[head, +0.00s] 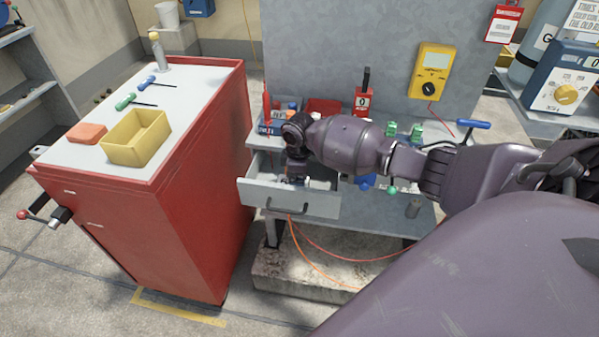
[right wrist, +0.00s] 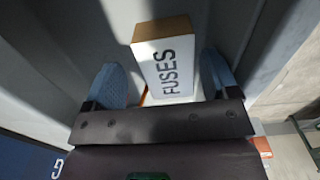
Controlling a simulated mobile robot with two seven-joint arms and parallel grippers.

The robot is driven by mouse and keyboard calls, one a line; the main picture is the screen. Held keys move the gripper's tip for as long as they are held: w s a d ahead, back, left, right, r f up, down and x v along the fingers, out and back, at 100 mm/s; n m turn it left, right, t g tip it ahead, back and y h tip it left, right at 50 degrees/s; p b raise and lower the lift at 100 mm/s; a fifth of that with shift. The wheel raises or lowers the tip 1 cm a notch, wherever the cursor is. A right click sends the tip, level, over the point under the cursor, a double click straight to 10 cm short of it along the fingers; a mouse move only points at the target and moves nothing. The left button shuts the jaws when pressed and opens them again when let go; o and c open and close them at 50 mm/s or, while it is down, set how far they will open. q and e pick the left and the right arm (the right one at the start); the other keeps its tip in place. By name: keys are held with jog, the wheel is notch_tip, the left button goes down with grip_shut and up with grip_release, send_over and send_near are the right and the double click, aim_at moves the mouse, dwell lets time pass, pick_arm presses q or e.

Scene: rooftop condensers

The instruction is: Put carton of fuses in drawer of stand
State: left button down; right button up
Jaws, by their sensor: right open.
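The carton of fuses (right wrist: 164,67) is a white box with a tan side and the word FUSES, seen in the right wrist view. It sits between the two blue fingers of my right gripper (right wrist: 163,80), which are open with gaps beside it. Grey walls like the drawer's surround it. In the head view the drawer (head: 270,196) of the grey stand (head: 375,213) is pulled open. My right gripper (head: 294,178) points down into it, and my wrist largely hides the carton there. My left gripper is out of view.
A red cabinet (head: 205,180) stands close left of the drawer, with a yellow bin (head: 137,140) on top. A yellow meter (head: 432,72) hangs on the panel behind the stand. Orange cables (head: 320,258) hang below the drawer.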

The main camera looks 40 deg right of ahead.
notch_tip(320, 180, up, 9)
jog(key=p, duration=0.1)
jog(key=shift+p, duration=0.4)
jog(key=shift+w, duration=0.1)
